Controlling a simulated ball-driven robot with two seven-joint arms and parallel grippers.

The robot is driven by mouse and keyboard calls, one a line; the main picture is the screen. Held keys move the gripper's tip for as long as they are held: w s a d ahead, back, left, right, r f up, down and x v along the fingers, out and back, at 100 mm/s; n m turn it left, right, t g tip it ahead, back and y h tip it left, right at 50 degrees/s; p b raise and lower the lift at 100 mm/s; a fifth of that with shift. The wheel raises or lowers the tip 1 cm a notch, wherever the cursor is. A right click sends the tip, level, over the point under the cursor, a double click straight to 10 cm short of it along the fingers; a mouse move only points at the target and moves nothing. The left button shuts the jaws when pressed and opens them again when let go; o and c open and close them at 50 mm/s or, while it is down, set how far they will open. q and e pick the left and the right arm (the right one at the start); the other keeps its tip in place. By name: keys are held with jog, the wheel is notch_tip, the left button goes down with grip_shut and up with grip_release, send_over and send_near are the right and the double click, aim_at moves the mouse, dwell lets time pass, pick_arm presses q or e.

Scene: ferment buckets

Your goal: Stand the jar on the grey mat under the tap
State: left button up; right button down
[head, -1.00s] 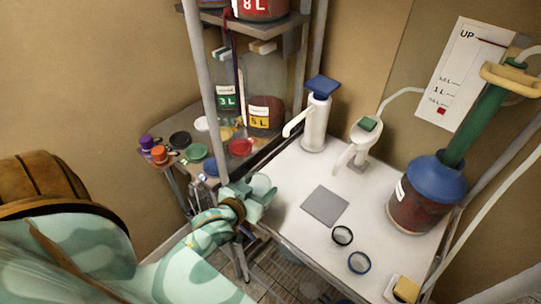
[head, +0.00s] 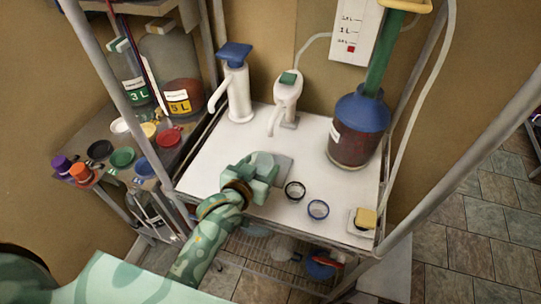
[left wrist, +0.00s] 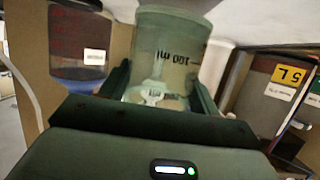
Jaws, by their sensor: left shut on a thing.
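My left gripper (head: 262,172) is shut on a clear, pale jar (left wrist: 165,45), which shows between the fingers in the left wrist view with "100 ml" printed upside down in that picture. In the head view the gripper and jar are over the white bench, at the left side of the grey mat (head: 285,170), and hide much of it. I cannot tell the gap between jar and mat. The white tap with a green top (head: 287,95) stands behind the mat. My right gripper is not in view.
A white pump with a blue top (head: 236,90) stands left of the tap. A dark red bucket with a blue lid (head: 352,140) stands at right. A black ring (head: 295,191) and a blue ring (head: 318,209) lie right of the gripper. A yellow sponge (head: 365,218) sits near the front corner.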

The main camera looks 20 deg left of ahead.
pick_arm(q)
jog(key=x, duration=0.2)
jog(key=b+x, duration=0.1)
jog(key=x, duration=0.2)
jog(key=b+x, duration=0.1)
jog(key=x, duration=0.2)
jog(key=shift+f, duration=0.4)
jog(key=shift+f, duration=0.15)
jog(key=o, duration=1.2)
jog(key=shift+c, duration=0.2)
jog(key=p+v, duration=0.2)
jog(key=v, duration=1)
jog(key=shift+p, duration=0.35)
